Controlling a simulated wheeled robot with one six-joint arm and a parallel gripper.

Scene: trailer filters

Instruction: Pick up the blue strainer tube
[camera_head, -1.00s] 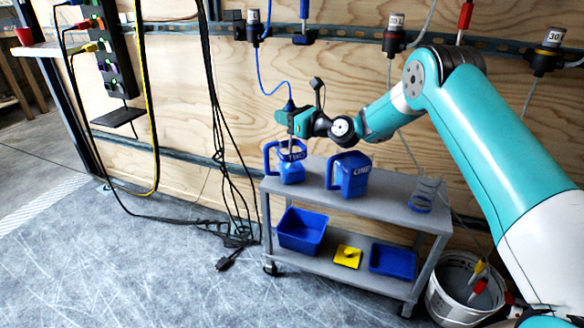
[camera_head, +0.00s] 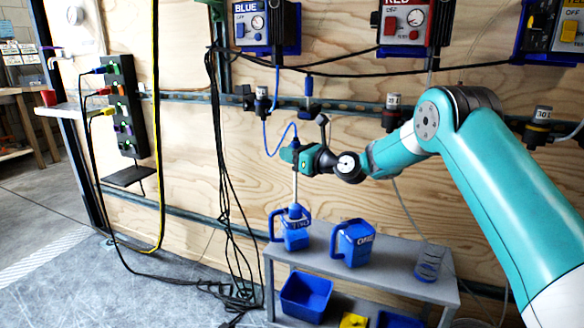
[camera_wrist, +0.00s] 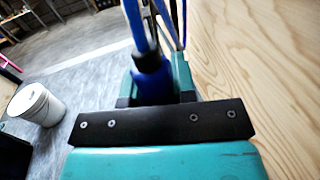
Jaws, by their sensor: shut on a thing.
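The blue strainer tube (camera_head: 295,186) hangs upright from my gripper (camera_head: 291,154) in the head view. Its pale shaft ends in a blue tip at the mouth of the left blue jug (camera_head: 296,240); I cannot tell whether the tip is still inside the rim. A thin blue hose runs from its top to the wall fitting. In the wrist view, the tube's blue top (camera_wrist: 152,82) sits between the fingers of my gripper, which is shut on it. The fingertips are partly hidden.
A second blue jug (camera_head: 353,243) and a clear cylinder (camera_head: 430,262) stand on the grey cart (camera_head: 400,256). A blue bin (camera_head: 306,296) is on its lower shelf. The wooden wall is close behind. Black cables hang left of the cart. A white bucket (camera_wrist: 36,104) shows in the wrist view.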

